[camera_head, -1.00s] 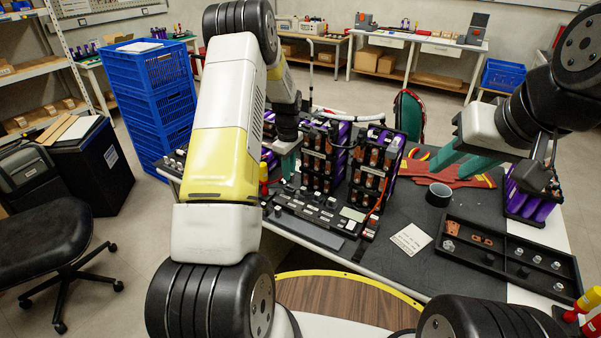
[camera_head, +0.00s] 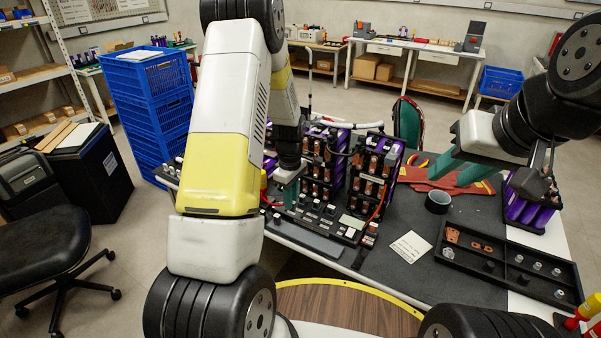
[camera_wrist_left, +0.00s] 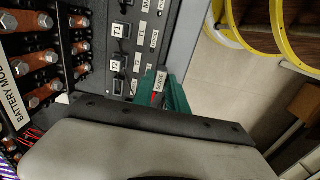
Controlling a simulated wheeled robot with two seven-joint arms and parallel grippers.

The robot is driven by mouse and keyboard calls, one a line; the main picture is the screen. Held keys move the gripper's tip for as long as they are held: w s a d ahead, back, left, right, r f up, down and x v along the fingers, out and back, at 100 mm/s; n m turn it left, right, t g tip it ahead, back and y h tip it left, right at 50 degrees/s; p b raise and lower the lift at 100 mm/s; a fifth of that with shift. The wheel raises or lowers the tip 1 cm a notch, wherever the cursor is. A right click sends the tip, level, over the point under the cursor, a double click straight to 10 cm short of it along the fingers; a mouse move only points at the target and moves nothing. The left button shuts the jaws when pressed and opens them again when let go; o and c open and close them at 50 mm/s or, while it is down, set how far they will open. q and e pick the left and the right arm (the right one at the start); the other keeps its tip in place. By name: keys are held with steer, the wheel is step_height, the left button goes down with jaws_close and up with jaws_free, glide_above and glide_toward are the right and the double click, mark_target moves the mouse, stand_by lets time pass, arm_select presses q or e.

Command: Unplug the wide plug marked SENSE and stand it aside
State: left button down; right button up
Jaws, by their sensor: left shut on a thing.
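In the left wrist view, my left gripper (camera_wrist_left: 160,94) has its green fingers closed around a small dark plug with a white label (camera_wrist_left: 160,82). The lettering is too small to read surely. The fingers hide most of the plug, and I cannot tell whether it is seated or clear of its socket. They are over the edge of the black panel (camera_wrist_left: 121,62) with sockets marked T1 and T2. In the head view this panel (camera_head: 318,217) lies in front of the battery modules; my left arm partly covers it. My right gripper (camera_head: 433,172) has its green fingers apart, empty, above the table.
Battery modules with copper busbars (camera_head: 372,172) stand behind the panel. A black parts tray (camera_head: 508,262), a white card (camera_head: 410,246), a black tape roll (camera_head: 438,201) and red gloves (camera_head: 462,186) lie to the right. The dark mat (camera_head: 390,277) in front is mostly free.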

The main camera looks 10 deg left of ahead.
arm_select(q)
steer(key=s, duration=0.2)
steer(key=s+d, duration=0.1)
steer(key=s, duration=0.1)
steer(key=shift+f, duration=1.9)
steer(key=shift+f, duration=0.45)
steer(key=c, duration=1.2)
jaws_free()
steer(key=shift+c, duration=0.2)
steer(key=shift+r, duration=0.1)
steer(key=shift+r, duration=2.9)
